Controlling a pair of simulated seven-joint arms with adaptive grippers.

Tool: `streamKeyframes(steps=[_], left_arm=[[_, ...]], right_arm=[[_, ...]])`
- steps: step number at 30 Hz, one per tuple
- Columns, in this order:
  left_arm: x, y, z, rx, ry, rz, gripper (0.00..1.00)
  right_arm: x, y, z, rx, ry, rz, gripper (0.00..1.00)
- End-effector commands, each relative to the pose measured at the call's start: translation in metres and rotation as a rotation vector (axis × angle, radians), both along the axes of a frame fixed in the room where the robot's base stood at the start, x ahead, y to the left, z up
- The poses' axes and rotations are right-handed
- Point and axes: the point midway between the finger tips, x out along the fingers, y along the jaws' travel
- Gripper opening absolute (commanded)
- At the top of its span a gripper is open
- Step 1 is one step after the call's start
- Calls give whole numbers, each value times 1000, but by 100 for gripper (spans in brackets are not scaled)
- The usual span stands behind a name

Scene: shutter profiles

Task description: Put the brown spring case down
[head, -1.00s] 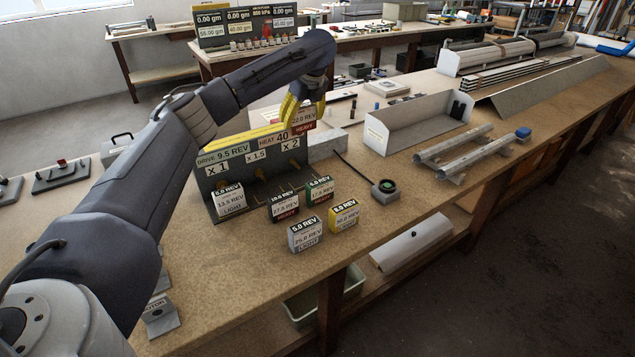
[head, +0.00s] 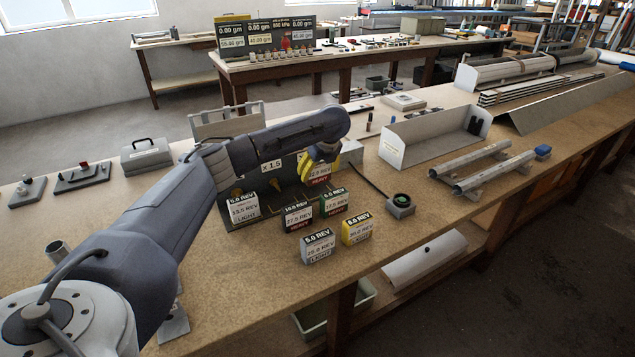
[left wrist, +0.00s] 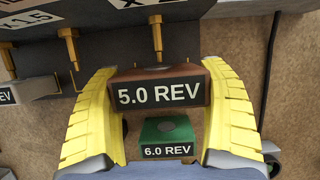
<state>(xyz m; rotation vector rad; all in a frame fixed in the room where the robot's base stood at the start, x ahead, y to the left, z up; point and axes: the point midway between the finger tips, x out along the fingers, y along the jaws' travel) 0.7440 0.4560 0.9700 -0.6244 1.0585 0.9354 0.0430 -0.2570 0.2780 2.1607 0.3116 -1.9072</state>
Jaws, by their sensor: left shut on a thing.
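The brown spring case (left wrist: 157,73), with "5.0 REV" on its top edge, is between the yellow fingers of my left gripper (left wrist: 160,100), which is shut on it. In the head view the brown case (head: 319,174) shows a "22.5 REV HEAVY" label under my left gripper (head: 322,163). It is in front of the dark drive board (head: 290,163), close to a brass peg (left wrist: 156,38) at the right end. I cannot tell whether it touches the bench. A green "6.0 REV" case (left wrist: 165,132) stands on the near side of it. My right gripper is out of view.
White (head: 243,207), black (head: 297,216), blue-grey (head: 317,246) and yellow (head: 356,229) cases stand in front of the board.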

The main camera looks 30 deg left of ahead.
Motion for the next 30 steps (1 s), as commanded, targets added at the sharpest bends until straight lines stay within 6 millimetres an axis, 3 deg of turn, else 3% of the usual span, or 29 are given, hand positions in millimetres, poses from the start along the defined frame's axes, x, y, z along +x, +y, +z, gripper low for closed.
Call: streamKeyframes(steps=[5, 15, 30], left_arm=[[0, 0, -8, 1, 0, 0, 35], [0, 0, -43, 2, -1, 0, 35], [0, 0, -49, 0, -1, 0, 35]], right_arm=[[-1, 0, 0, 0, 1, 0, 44], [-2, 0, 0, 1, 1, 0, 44], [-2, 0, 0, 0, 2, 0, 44]])
